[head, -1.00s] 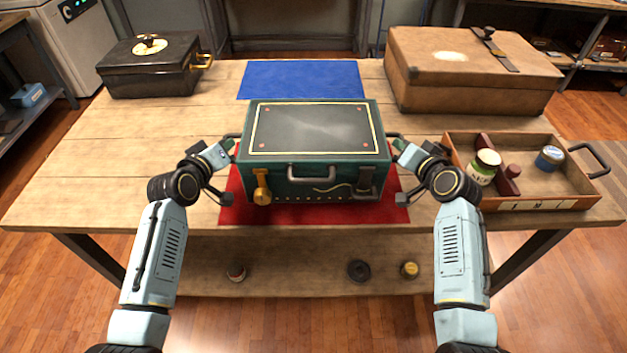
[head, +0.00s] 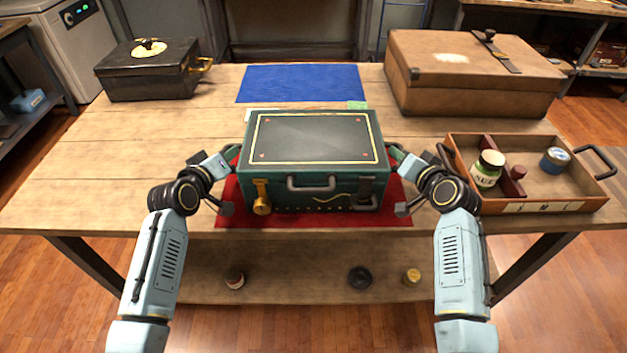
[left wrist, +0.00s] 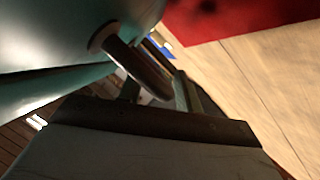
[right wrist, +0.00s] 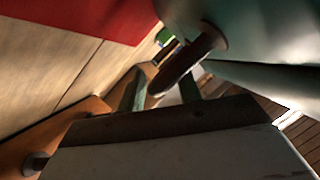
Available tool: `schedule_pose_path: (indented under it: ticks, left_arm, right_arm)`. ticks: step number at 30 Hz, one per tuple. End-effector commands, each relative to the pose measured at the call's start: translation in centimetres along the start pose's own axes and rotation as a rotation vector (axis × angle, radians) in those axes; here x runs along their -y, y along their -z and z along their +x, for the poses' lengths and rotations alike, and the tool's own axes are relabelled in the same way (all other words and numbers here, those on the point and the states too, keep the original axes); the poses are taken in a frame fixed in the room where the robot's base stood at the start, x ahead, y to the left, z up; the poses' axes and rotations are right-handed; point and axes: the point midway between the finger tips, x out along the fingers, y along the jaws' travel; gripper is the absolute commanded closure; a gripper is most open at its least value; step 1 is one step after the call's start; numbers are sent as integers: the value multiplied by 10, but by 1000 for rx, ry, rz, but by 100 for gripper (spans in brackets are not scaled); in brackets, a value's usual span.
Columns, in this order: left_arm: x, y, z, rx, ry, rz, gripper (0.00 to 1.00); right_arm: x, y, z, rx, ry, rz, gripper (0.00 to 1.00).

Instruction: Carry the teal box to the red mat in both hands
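The teal box (head: 315,140) is upright over the red mat (head: 312,220), with red showing in front and at both sides. Whether its underside touches the mat is hidden. My left gripper (head: 230,155) is at its left side and my right gripper (head: 396,155) at its right side. In the left wrist view the dark side handle (left wrist: 140,68) lies between my left fingers. In the right wrist view the other side handle (right wrist: 188,62) lies between my right fingers. Both grippers look shut on these handles.
A blue mat (head: 300,83) lies behind the box. A black case (head: 150,80) is at back left, a brown suitcase (head: 470,85) at back right. A wooden tray (head: 540,190) with jars stands close to my right arm. The left of the table (head: 110,160) is clear.

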Motion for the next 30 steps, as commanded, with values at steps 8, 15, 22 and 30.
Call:
schedule_pose_path:
  ticks: [8,15,22,30]
  left_arm:
    - [1,0,-10,-1,1,2,66]
    - [1,-1,-48,0,2,2,66]
    - [1,-1,-90,0,2,2,66]
    - [0,0,-117,1,1,1,66]
  right_arm:
    - [-1,1,0,-1,-1,0,65]
    - [-1,1,0,-2,-2,0,65]
    - [-1,1,0,-1,-2,0,65]
    - [-1,1,0,-1,-2,0,65]
